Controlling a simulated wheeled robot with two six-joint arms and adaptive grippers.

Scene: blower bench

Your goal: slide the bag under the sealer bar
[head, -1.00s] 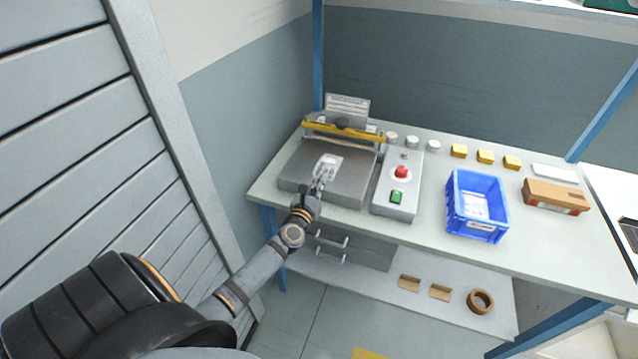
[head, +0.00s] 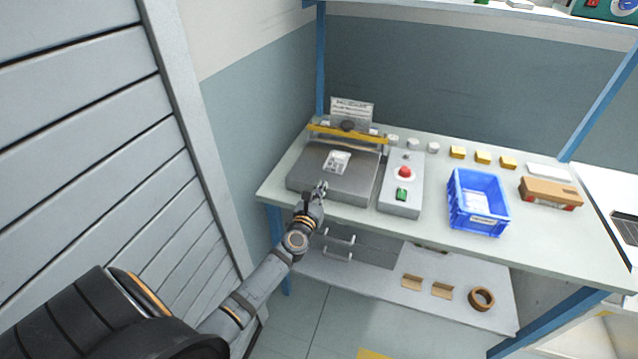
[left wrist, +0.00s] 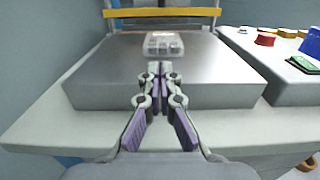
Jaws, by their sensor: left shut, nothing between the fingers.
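The clear bag (head: 338,161) with a pale label lies flat on the grey sealer plate (head: 310,183). It also shows in the left wrist view (left wrist: 163,43), on the plate ahead of my fingertips and apart from them. The yellow sealer bar (head: 346,133) is raised across the back of the plate, behind the bag with a strip of bare plate between. My left gripper (head: 320,187) is shut and empty at the plate's front edge; its fingertips show together in the left wrist view (left wrist: 160,68). My right gripper is not in view.
A control box with a red button (head: 404,172) and a green button (head: 401,194) stands right of the sealer. A blue crate (head: 478,222), a brown carton (head: 550,193) and several yellow blocks are farther right. A sign (head: 352,108) stands behind the bar.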

